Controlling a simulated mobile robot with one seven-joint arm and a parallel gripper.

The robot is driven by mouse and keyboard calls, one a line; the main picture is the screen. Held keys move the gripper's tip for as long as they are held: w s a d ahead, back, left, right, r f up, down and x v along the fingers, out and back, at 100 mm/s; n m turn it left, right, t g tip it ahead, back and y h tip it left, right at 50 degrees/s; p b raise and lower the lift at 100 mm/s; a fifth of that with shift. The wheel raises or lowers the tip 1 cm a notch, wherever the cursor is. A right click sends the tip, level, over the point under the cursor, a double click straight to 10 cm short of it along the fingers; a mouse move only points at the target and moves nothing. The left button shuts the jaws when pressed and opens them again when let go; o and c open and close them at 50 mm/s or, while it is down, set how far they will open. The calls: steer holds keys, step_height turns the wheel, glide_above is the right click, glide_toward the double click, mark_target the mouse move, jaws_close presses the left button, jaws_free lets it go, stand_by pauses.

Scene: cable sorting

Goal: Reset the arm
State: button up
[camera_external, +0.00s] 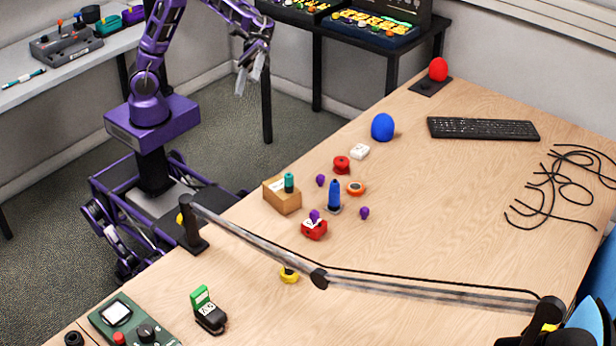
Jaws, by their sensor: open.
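My purple arm rises from its mobile base at the left of the external view. My gripper (250,80) hangs beyond the back-left edge of the wooden table (440,200), over the floor. Its two grey fingers point down and stand apart, with nothing between them. It touches no object. Black cables (560,185) lie loose in curves at the right side of the table, far from my gripper.
A black keyboard (483,129), a blue ball (382,127) and a red ball (438,70) are at the back of the table. Small parts surround a cardboard box (282,195). A long lamp arm (400,290) crosses the front. A dark side table (345,35) stands behind my gripper.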

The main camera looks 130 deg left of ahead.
steer(key=s+d+r+m+g+y, duration=0.2)
steer(key=s+d+r+m+g, duration=0.1)
steer(key=s+d+m, duration=0.4)
steer(key=s+d+f+m+g+y, duration=0.1)
steer(key=s+d+f+g+y, duration=0.15)
steer(key=s+f+y, duration=0.55)
steer(key=s+a+f+m+t+y+p, duration=0.1)
steer(key=s+a+f+m, duration=0.2)
steer(key=s+a, duration=0.5)
steer(key=s+a+f+m+t+y+p, duration=0.1)
steer(key=s+a+f+m, duration=0.3)
steer(key=s+a, duration=0.5)
steer(key=shift+s+m+y+p, duration=0.3)
steer(key=shift+s+y+p, duration=0.25)
steer(key=shift+s, duration=0.5)
